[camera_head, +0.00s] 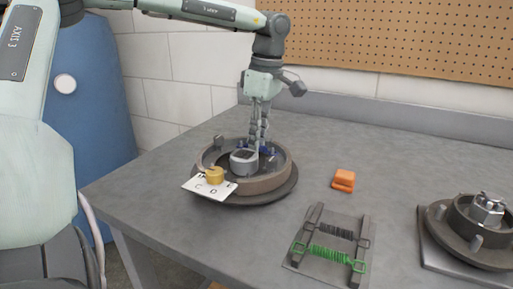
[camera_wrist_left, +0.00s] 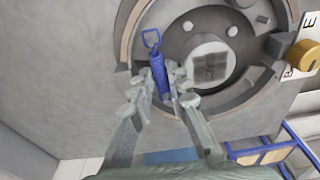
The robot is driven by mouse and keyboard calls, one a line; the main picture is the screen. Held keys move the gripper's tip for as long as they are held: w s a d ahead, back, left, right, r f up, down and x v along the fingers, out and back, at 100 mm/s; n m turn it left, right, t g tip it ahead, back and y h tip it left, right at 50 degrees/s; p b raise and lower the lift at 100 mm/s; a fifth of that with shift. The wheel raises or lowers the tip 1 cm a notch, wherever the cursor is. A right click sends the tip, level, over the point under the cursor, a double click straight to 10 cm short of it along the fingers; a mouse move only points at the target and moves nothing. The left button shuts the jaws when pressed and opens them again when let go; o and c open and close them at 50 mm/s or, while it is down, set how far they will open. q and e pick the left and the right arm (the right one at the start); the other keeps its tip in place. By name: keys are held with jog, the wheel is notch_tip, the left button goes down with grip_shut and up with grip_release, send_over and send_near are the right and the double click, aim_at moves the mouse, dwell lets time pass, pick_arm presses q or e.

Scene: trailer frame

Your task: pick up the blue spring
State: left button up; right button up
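The blue spring (camera_wrist_left: 158,70) lies inside the round brake drum (camera_wrist_left: 125,25), with a square-bent wire hook at its far end. In the head view the drum (camera_head: 274,184) stands on the bench, and only bits of blue show inside it near the fingertips. My left gripper (camera_head: 257,148) reaches down into the drum from above. In the left wrist view its fingertips (camera_wrist_left: 160,75) lie on both sides of the spring, very close to it. I cannot tell whether they touch it. My right gripper is not in view.
A white card (camera_head: 220,189) with a yellow knob (camera_head: 214,175) sits at the drum's front left. An orange block (camera_head: 343,180), a grey tray (camera_head: 325,262) with a green spring (camera_head: 331,254) and a dark spring (camera_head: 333,229), and a hub (camera_head: 487,210) lie rightward. Bare bench lies between.

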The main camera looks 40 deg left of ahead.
pick_arm(q)
grip_shut()
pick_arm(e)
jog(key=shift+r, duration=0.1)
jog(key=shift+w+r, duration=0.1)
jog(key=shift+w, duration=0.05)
pick_arm(q)
jog(key=shift+r, duration=0.5)
notch_tip(320, 180, up, 4)
jog(key=shift+s+a+f, duration=0.1)
jog(key=shift+a+f, duration=0.05)
jog(key=shift+f, duration=0.05)
jog(key=s+a+r+p, duration=0.2)
jog(key=s+a+r, duration=0.5)
jog(key=s+r, duration=0.1)
jog(key=shift+s+a+r, duration=0.2)
jog(key=shift+s+r, duration=0.05)
jog(key=shift+r, duration=0.4)
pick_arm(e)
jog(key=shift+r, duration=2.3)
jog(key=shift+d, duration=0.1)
